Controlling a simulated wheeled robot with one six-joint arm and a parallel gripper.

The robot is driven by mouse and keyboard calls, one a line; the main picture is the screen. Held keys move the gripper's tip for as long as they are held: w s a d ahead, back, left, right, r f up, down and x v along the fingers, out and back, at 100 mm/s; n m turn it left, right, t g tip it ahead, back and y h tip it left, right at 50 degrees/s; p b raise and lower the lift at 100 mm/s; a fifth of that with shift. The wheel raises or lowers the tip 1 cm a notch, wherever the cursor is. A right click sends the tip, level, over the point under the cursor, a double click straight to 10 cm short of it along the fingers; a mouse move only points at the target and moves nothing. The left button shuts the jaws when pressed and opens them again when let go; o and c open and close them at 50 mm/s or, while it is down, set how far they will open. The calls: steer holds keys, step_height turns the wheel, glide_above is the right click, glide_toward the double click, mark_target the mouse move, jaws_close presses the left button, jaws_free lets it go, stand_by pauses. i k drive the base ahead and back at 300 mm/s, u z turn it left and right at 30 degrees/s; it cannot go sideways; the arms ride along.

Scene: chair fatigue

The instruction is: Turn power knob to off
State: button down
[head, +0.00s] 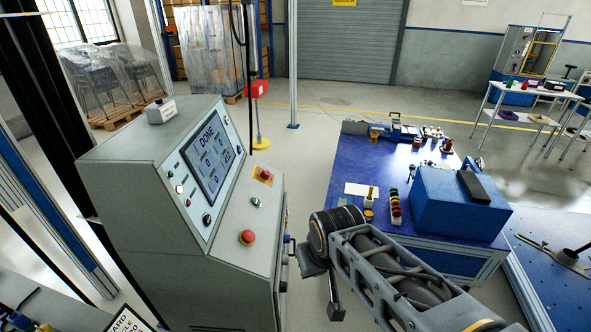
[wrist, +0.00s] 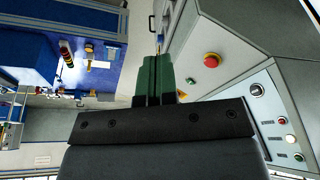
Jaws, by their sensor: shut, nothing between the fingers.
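The grey console (head: 150,185) stands at the left in the head view, with a screen reading DONE.
A red mushroom button (head: 247,237) sits on the console ledge near the knob, with a green button (head: 255,202) and another red button (head: 264,175) farther along. Small indicator lamps (wrist: 290,138) line the panel. A blue workbench (head: 330,165) with tools stands to the right.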

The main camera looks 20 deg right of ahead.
mark_target(265, 175)
steer(key=k, duration=1.2)
steer(key=z, duration=0.65)
steer(key=i, duration=0.6)
steer(key=z, duration=0.5)
steer(key=i, duration=0.9)
steer(key=u, duration=0.8)
steer(key=i, duration=0.95)
steer(key=u, duration=0.8)
